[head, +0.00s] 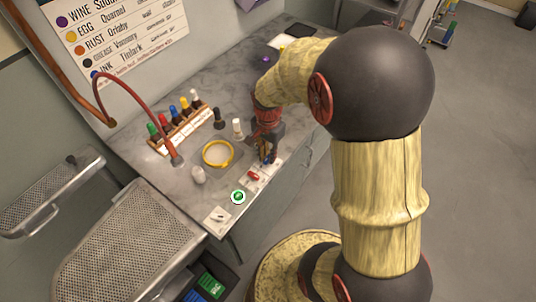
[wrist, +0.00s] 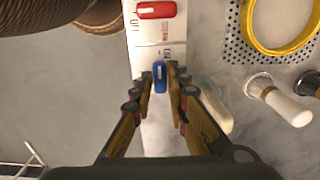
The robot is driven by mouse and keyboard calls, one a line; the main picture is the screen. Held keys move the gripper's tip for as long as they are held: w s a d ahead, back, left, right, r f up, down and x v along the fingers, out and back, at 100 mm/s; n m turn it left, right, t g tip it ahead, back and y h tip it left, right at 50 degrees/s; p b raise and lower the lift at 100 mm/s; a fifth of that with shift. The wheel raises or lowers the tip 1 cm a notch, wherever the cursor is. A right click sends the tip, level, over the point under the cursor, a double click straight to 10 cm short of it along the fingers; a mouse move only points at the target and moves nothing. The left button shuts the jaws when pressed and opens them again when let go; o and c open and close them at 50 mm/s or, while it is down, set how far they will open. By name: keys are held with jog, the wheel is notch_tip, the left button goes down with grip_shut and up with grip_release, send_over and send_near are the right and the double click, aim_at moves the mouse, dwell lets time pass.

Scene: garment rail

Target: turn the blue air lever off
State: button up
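The blue air lever (wrist: 160,76) sits on a white labelled panel (wrist: 142,52) along the counter's edge. In the wrist view my gripper (wrist: 160,88) is open, with one finger on each side of the blue lever; I cannot tell whether they touch it. A red lever (wrist: 155,10) lies beside it on the same panel, with the letters "OFF" and "STEAM" near it. In the head view my gripper (head: 268,156) reaches down over the panel; the blue lever (head: 266,160) is mostly hidden behind it, and the red lever (head: 253,175) shows to its left.
A yellow ring (head: 218,153) lies on a dotted plate, with a white-handled brush (wrist: 278,100) near it. A rack of coloured bottles (head: 178,128) stands farther back. A green round button (head: 238,197) is at the counter's front. The grey floor beside the counter is open.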

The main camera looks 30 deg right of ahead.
grip_shut()
dwell(0.3)
jog(key=n+p, duration=0.2)
jog(key=n, duration=0.1)
jog(key=shift+r+n+p, duration=0.15)
jog(key=shift+n+p, duration=0.2)
jog(key=shift+n, duration=0.05)
jog(key=n+p, duration=0.2)
jog(key=n, duration=0.2)
jog(key=shift+n, duration=0.3)
jog(key=n+p, duration=0.2)
jog(key=n, duration=0.2)
jog(key=shift+n, duration=0.3)
jog(key=n+p, duration=0.2)
jog(key=n, duration=0.2)
jog(key=shift+n, duration=0.4)
jog(key=o, duration=0.5)
grip_release()
